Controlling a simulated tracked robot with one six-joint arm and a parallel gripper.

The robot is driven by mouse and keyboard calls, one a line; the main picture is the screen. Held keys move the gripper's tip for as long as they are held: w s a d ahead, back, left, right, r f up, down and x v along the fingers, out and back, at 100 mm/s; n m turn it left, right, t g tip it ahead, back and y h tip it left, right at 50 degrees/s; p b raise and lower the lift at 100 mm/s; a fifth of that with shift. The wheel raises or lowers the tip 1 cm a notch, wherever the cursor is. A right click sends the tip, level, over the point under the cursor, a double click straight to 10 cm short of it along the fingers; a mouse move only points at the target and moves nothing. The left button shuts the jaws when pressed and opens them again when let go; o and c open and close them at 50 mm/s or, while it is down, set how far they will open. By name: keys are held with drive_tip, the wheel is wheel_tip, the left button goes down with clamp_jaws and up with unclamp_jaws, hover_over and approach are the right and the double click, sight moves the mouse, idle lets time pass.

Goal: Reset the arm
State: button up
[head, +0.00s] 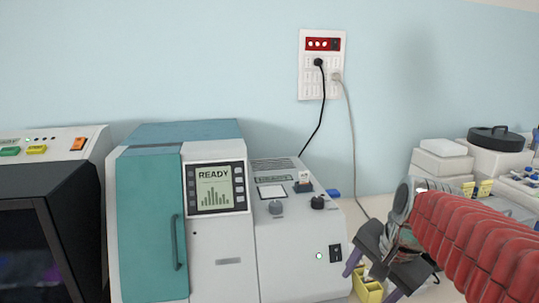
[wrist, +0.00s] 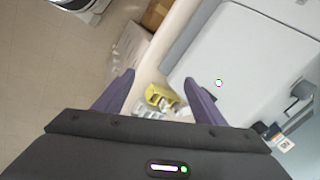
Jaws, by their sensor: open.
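My gripper (head: 372,277) is at the lower right of the head view, on the end of my red ribbed arm. It points down and away over the bench, to the right of the grey and teal machine. In the wrist view its two purple fingers (wrist: 160,98) are spread wide apart with nothing held between them. A yellow container (head: 368,290) stands on the bench close below the gripper, partly hidden by it. The wrist view shows the yellow container (wrist: 162,97) between the fingers but beyond them.
The machine (head: 232,258) with a READY screen stands left of the gripper, with a dark-fronted device (head: 40,240) farther left. White boxes (head: 440,160) and a black-lidded container (head: 495,139) are at right. Cables hang from a wall socket (head: 322,64). Open floor (wrist: 50,70) shows in the wrist view.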

drive_tip(key=s+a+f+n+t+h, duration=0.1)
drive_tip(key=s+a+f+n+t, duration=0.1)
drive_tip(key=s+n, duration=0.8)
drive_tip(key=shift+s+a+f+n, duration=0.4)
drive_tip(key=shift+s+a+f, duration=0.15)
drive_tip(key=shift+s+a, duration=0.55)
